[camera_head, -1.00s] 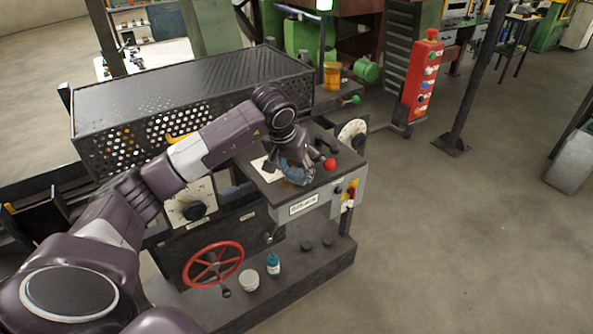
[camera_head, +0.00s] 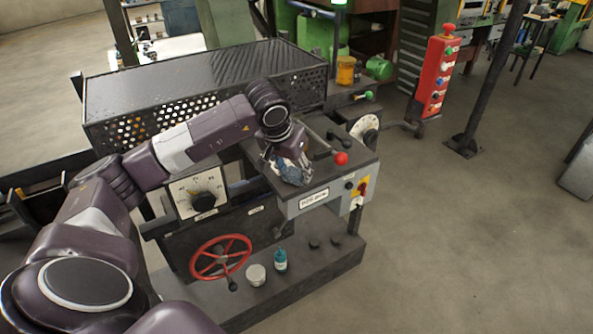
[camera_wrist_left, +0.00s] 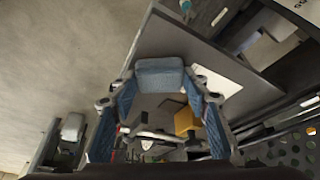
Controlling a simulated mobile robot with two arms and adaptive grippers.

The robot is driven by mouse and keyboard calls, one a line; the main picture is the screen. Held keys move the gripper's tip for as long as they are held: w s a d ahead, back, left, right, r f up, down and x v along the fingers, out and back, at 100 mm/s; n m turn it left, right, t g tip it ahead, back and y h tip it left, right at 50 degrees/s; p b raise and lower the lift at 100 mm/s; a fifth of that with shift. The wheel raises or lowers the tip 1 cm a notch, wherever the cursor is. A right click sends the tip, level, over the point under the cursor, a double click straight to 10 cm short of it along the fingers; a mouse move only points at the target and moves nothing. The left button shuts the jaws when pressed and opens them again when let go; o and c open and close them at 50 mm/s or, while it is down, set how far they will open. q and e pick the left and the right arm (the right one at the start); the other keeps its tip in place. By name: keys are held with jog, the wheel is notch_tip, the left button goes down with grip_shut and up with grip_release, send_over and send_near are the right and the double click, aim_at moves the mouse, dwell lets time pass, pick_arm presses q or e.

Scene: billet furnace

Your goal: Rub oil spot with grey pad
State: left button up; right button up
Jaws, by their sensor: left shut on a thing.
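My left gripper (camera_head: 288,165) is low over the dark top of the control desk (camera_head: 318,178), left of the red knob. The left wrist view shows its fingers (camera_wrist_left: 160,85) drawn around a blue-grey padded piece, which I take to be the grey pad (camera_wrist_left: 160,73). The gripper is shut on it. In the head view the hand hides most of the pad, and I cannot tell whether it touches the desk top. I cannot make out the oil spot; the hand may cover it. My right gripper is not in view.
A red ball knob (camera_head: 341,158) stands close right of the hand, with a dial (camera_head: 364,129) behind it. A perforated black guard (camera_head: 205,90) rises behind my arm. Below are a red handwheel (camera_head: 220,257), a teal bottle (camera_head: 280,260) and a white tub (camera_head: 256,275).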

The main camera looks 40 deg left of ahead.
pick_arm(q)
jog(key=shift+w+d, duration=0.2)
jog(key=shift+w, duration=0.15)
jog(key=shift+w+d+f, duration=0.1)
jog(key=shift+w+d, duration=0.15)
jog(key=shift+w, duration=0.3)
jog(key=shift+w+d+f, duration=0.1)
jog(key=shift+w+d, duration=0.1)
jog(key=shift+w, duration=0.3)
jog(key=shift+c, duration=0.3)
jog(key=shift+w+d, duration=0.2)
jog(key=shift+w, duration=0.1)
jog(key=shift+d, duration=0.1)
